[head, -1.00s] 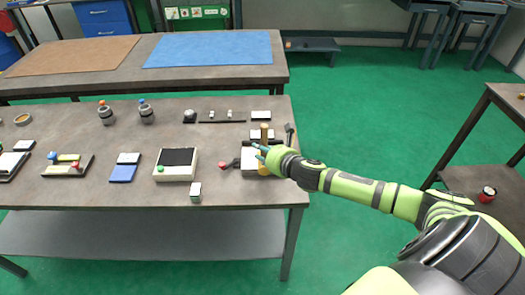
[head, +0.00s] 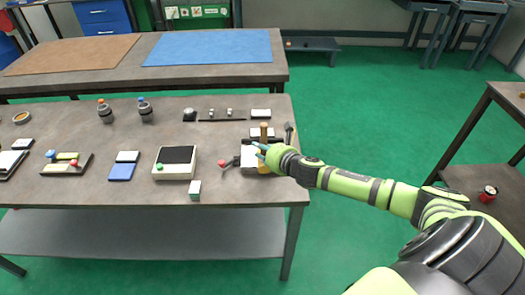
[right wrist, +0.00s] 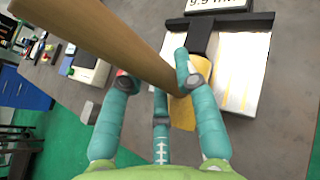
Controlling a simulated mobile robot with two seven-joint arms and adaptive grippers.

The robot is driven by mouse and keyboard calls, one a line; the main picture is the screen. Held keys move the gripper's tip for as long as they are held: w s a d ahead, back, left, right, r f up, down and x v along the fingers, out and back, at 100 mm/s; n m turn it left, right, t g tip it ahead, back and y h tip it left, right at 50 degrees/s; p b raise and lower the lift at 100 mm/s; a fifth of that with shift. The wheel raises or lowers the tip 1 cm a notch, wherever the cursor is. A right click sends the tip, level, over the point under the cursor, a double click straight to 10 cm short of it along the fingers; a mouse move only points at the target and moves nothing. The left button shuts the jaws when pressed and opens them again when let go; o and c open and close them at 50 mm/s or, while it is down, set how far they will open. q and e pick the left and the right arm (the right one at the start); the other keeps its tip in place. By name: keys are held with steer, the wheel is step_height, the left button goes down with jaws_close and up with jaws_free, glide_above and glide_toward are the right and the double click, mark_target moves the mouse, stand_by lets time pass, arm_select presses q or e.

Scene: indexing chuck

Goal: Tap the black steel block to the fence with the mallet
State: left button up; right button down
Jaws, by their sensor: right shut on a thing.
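My right gripper (head: 262,151) is shut on the mallet's wooden handle (head: 264,132), which stands roughly upright over the table's right end. In the right wrist view the handle (right wrist: 105,38) runs from the upper left down between the fingers. A yellow part (right wrist: 183,112), apparently the mallet's head, shows below them. A dark bar (right wrist: 262,22), perhaps the fence, runs along the plate's far edge. Contact between mallet and block cannot be told. My left gripper is out of view.
A red-knobbed lever (head: 224,168) sits left of the fixture. A display (right wrist: 215,4) stands behind the bar. The table's right edge is close to my gripper.

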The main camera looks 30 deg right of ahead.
steer(key=shift+w+d+r, duration=0.2)
steer(key=shift+w+d, duration=0.1)
steer(key=shift+w, duration=0.25)
steer(key=shift+s+a+p, duration=0.25)
steer(key=shift+s+p, duration=0.05)
steer(key=shift+s, duration=0.2)
steer(key=shift+w, duration=0.1)
steer(key=shift+w+d, duration=0.45)
steer(key=shift+w, duration=0.25)
steer(key=shift+r, duration=0.1)
